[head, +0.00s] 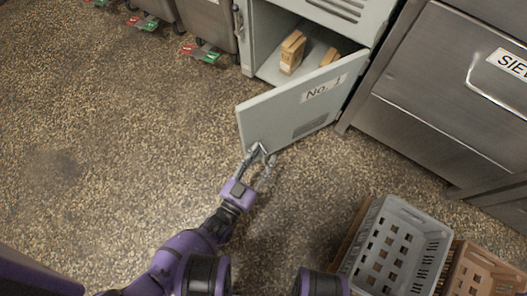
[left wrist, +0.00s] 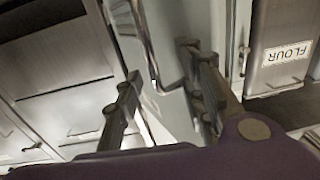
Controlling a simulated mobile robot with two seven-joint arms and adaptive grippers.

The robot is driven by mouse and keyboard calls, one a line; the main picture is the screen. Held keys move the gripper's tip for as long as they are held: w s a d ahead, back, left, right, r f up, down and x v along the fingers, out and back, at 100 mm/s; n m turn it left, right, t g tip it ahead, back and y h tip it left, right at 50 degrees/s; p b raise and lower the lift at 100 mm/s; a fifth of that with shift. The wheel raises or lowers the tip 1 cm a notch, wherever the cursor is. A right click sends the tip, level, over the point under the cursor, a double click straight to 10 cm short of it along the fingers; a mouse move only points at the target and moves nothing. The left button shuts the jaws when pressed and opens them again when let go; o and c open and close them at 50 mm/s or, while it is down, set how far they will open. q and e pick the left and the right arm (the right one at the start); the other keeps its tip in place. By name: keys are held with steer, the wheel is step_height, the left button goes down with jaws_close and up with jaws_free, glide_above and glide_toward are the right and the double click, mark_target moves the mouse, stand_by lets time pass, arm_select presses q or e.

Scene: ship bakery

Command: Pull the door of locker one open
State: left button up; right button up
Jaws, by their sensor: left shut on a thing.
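The grey-green door of locker one (head: 285,113), labelled "No. 1", stands swung out from the locker (head: 262,40), with a wide gap between its free left edge and the frame. Its hinge side is at the right. My left gripper (head: 259,160) is shut on the door handle (head: 254,150) near the free edge. In the left wrist view the bent metal handle (left wrist: 150,55) runs between the two fingers (left wrist: 160,90), in front of the door (left wrist: 188,25). My right gripper is not in view.
Small tan boxes (head: 292,52) stand inside the locker. Steel drawers (head: 440,75) are at its right. Wheeled bins (head: 208,20) are at its left; one flour bin (left wrist: 285,50) shows in the left wrist view. A grey crate (head: 400,207) sits at lower right. The speckled floor at left is clear.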

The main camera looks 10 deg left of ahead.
arm_select(q)
steer(key=v, duration=0.9)
steer(key=shift+s+a, duration=0.25)
steer(key=shift+s, duration=0.1)
